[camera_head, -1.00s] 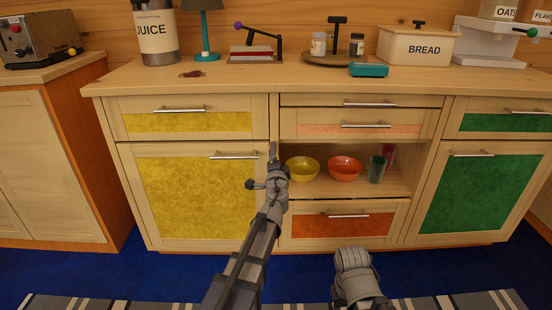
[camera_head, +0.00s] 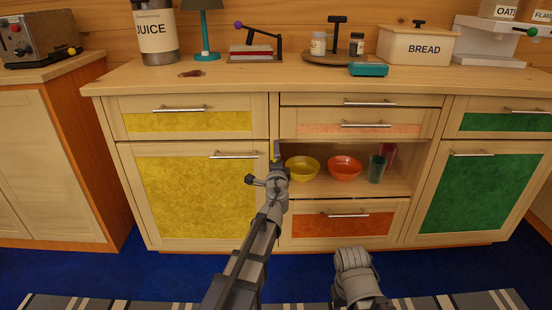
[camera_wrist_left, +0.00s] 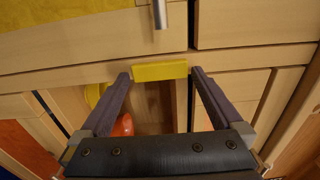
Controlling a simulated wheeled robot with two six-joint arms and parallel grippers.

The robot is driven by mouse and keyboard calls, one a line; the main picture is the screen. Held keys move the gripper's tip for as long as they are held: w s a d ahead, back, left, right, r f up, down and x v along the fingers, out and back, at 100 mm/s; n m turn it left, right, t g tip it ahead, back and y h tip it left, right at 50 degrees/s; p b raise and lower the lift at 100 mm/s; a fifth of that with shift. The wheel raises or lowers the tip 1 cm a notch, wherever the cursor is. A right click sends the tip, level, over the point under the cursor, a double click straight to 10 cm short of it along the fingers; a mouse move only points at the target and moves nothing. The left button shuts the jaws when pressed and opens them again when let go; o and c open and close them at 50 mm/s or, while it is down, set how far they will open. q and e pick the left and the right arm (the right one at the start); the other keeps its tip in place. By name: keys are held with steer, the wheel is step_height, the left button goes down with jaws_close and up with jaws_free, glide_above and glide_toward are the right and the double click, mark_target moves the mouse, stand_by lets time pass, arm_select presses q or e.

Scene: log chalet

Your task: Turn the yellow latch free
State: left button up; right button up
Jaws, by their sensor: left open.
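The yellow latch (camera_wrist_left: 160,71) is a short flat bar. In the left wrist view it lies crosswise between the tips of my open left gripper (camera_wrist_left: 160,76), with a small gap visible near each finger. In the head view my left gripper (camera_head: 277,151) is in front of the post between the yellow door (camera_head: 195,195) and the open shelf. There the gripper hides most of the latch. My right arm shows low in the head view, but its fingers do not show.
The open shelf holds a yellow bowl (camera_head: 302,168), a red bowl (camera_head: 344,168) and a green cup (camera_head: 377,169). An orange-fronted drawer (camera_head: 343,226) is below. The yellow door's bar handle (camera_head: 234,155) is just left of my left gripper.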

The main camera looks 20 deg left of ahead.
arm_select(q)
steer(key=v, duration=0.7)
steer(key=shift+s, duration=0.4)
steer(key=shift+d, duration=0.1)
